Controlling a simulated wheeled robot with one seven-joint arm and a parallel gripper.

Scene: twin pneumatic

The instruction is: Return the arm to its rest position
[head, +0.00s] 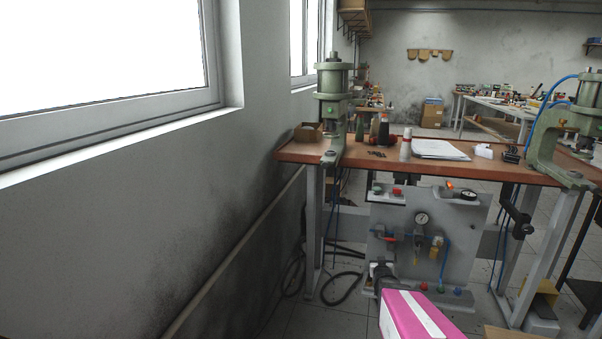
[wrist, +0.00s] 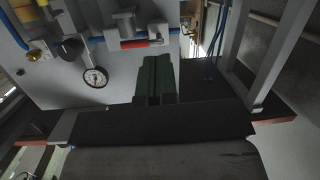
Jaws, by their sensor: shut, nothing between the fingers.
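My gripper (wrist: 153,80) shows in the wrist view as two dark green fingers side by side, shut with nothing between them. The wrist view looks upside down at the grey pneumatic panel (wrist: 55,30), with its pressure gauge (wrist: 96,77) left of the fingers and a red and blue fitting (wrist: 135,43) beyond the fingertips. I cannot make out the fingers in the head view. No held object is visible.
The workbench (head: 345,158) carries a green press (head: 334,95) at left, another (head: 570,125) at right, bottles and papers (head: 438,150). The panel (head: 460,238) with its gauge (head: 421,219) hangs below. A wall and window (head: 100,50) line the left.

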